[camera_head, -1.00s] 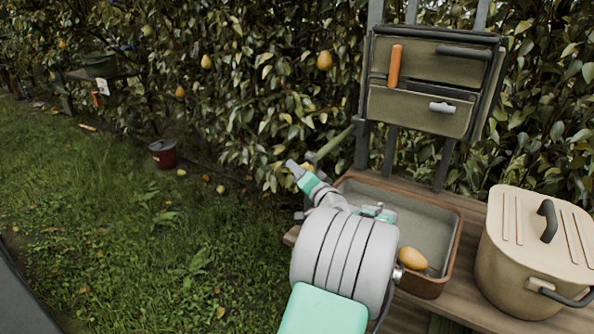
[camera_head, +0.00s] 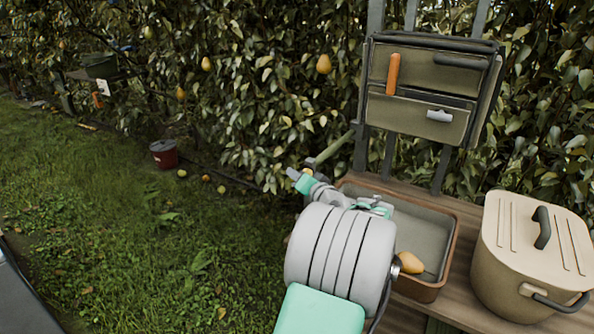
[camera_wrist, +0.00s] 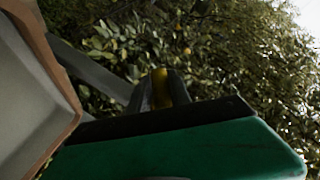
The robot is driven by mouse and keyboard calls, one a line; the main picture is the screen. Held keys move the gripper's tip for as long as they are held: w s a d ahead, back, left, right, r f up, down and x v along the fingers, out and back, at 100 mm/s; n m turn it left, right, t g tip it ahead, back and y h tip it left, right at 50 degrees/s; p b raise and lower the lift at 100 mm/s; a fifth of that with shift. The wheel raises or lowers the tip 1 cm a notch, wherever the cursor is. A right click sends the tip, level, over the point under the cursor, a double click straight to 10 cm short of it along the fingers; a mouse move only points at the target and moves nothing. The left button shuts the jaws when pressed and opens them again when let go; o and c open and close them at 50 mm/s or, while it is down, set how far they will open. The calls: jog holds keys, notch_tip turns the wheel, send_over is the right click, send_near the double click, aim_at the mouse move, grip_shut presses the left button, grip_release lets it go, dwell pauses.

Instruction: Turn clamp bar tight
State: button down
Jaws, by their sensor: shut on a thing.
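An olive-green bar (camera_head: 335,146) slants down and left from the shelf post in the head view; I take it to be the clamp bar. My gripper (camera_head: 303,179) is at its lower left end, left of the tray. A small yellow-orange piece shows beside the fingertips. In the wrist view a yellowish piece (camera_wrist: 178,88) sits between dark grip parts, with a green block below. My gripper is shut on what seems to be the clamp bar; the contact itself is small and partly hidden by my arm.
A brown-rimmed tray (camera_head: 451,250) with one pear (camera_head: 411,263) stands on the wooden bench, partly behind my arm. A lidded beige pot (camera_head: 503,250) is at right. A tool pouch (camera_head: 420,123) hangs above. A red bucket (camera_head: 163,154) stands on open grass at left.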

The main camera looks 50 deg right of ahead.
jog(key=g+p, duration=0.2)
jog(key=n+g+p, duration=0.1)
jog(key=p, duration=0.1)
jog(key=n+g+y+p, duration=0.1)
jog(key=g+p, duration=0.1)
jog(key=p, duration=0.1)
jog(key=shift+s+r+g, duration=0.1)
jog(key=shift+r+g, duration=0.2)
jog(key=g+p, duration=0.1)
jog(key=n+g+p, duration=0.1)
jog(key=g+p, duration=0.1)
jog(key=g, duration=0.1)
jog(key=shift+s+d+f+n, duration=0.1)
jog(key=shift+s+f+n, duration=0.2)
jog(key=shift+s+n, duration=0.1)
jog(key=shift+f+p, duration=0.1)
jog(key=shift+p, duration=0.2)
jog(key=c, duration=1.3)
grip_release()
jog(key=shift+w, duration=0.1)
jog(key=shift+o, duration=0.2)
jog(key=shift+s+f, duration=0.15)
jog(key=shift+s, duration=0.1)
